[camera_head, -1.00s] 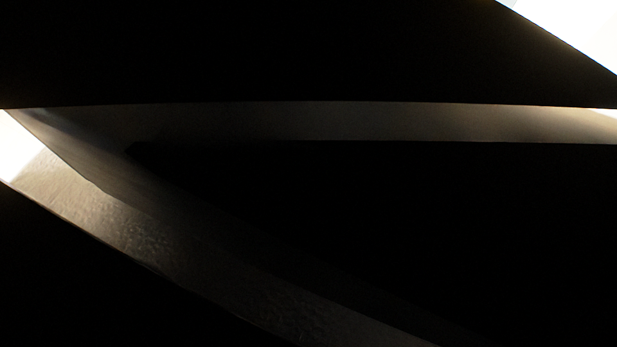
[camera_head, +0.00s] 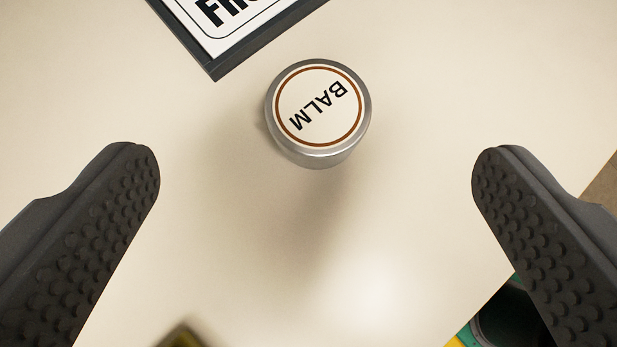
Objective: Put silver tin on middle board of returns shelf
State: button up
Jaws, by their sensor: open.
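A round silver tin (camera_head: 319,112) stands upright on a pale table top (camera_head: 400,200). Its lid has a cream label with a brown ring and the word BALM. My gripper (camera_head: 316,165) is open, with one dark studded finger at the left and the other at the right. The tin lies between the lines of the fingers, a little beyond their tips in the picture, and neither finger touches it. The returns shelf is not in view.
A dark-framed sign (camera_head: 225,35) with partly cut-off lettering lies at the top, close to the tin's left. A blurred dark object (camera_head: 182,336) shows at the bottom edge. Beyond the table edge at lower right are green, yellow and dark things (camera_head: 505,315).

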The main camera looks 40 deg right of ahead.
aim_at(316, 126)
jog(key=shift+m+h, duration=0.4)
jog(key=shift+h, duration=0.2)
jog(key=w+d+f, duration=0.1)
jog(key=f, duration=0.2)
jog(key=w+d+f+b, duration=0.1)
jog(key=f, duration=0.1)
jog(key=w+d+f+b, duration=0.1)
jog(key=f, duration=0.2)
jog(key=shift+w+f, duration=0.15)
jog(key=shift+f, duration=0.15)
jog(key=x, duration=0.1)
jog(key=b+x, duration=0.1)
jog(key=x, duration=0.2)
jog(key=shift+f+b, duration=0.3)
jog(key=shift+f, duration=0.2)
jog(key=shift+w+d+f, duration=0.15)
jog(key=shift+d+f, duration=0.1)
jog(key=shift+d, duration=0.05)
jog(key=c, duration=1.3)
jog(key=shift+r, duration=0.1)
